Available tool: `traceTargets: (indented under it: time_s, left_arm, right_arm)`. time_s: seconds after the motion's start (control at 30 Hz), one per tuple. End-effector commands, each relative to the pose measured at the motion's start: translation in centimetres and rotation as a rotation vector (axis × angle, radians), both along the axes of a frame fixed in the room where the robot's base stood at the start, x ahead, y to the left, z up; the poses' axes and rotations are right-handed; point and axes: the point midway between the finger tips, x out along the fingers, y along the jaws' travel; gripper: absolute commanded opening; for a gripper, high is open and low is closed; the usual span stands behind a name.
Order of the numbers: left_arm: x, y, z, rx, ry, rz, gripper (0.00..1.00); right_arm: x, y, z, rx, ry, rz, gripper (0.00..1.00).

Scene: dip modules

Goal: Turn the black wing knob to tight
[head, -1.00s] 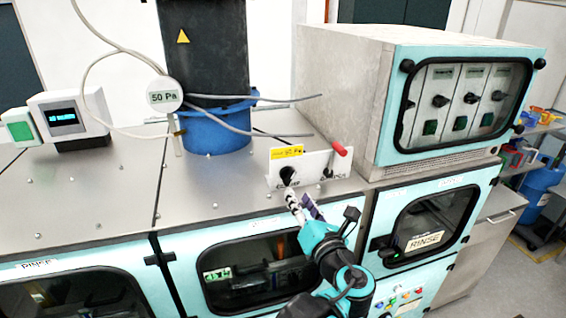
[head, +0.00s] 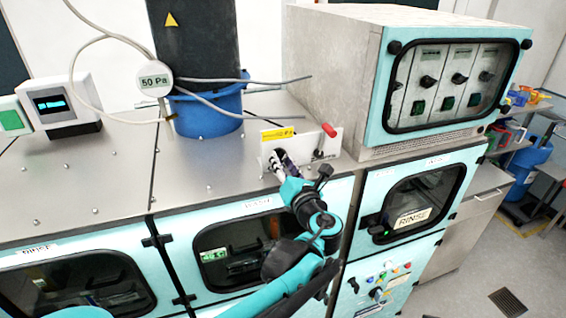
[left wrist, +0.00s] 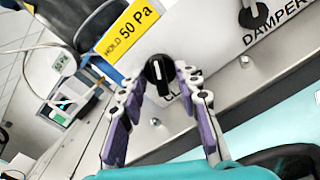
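The black wing knob (left wrist: 157,70) sits on a white upright panel (left wrist: 200,35) in the left wrist view, with a white line on its face. My left gripper (left wrist: 160,79) is open, with one finger on each side of the knob and small gaps showing. Whether the fingertips overlap the knob in depth I cannot tell. In the head view my left gripper (head: 280,162) is at the front of the panel and largely covers the knob. My right gripper is not in view.
A yellow "HOLD 50 Pa" tag (left wrist: 130,28) is above the knob. A damper lever with a red grip (head: 329,130) is right of it. A blue drum (head: 205,112) stands behind, and a grey control box (head: 340,70) at right. The steel top at left is mostly clear.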

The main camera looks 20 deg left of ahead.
Motion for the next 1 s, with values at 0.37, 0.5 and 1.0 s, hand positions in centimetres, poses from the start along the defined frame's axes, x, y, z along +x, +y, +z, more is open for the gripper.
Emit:
traceTargets:
  time_s: [0.37,0.5,1.0]
  left_arm:
    - [0.0,0.0,0.0,-0.002,-0.002,0.0,0.0]
    - [0.0,0.0,0.0,-0.019,-0.013,0.0,0.0]
    - [0.0,0.0,-0.2,-0.302,-0.204,0.0,0.0]
  right_arm:
    - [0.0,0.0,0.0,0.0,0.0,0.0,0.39]
    - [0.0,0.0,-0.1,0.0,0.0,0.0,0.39]
    - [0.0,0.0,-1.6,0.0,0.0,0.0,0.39]
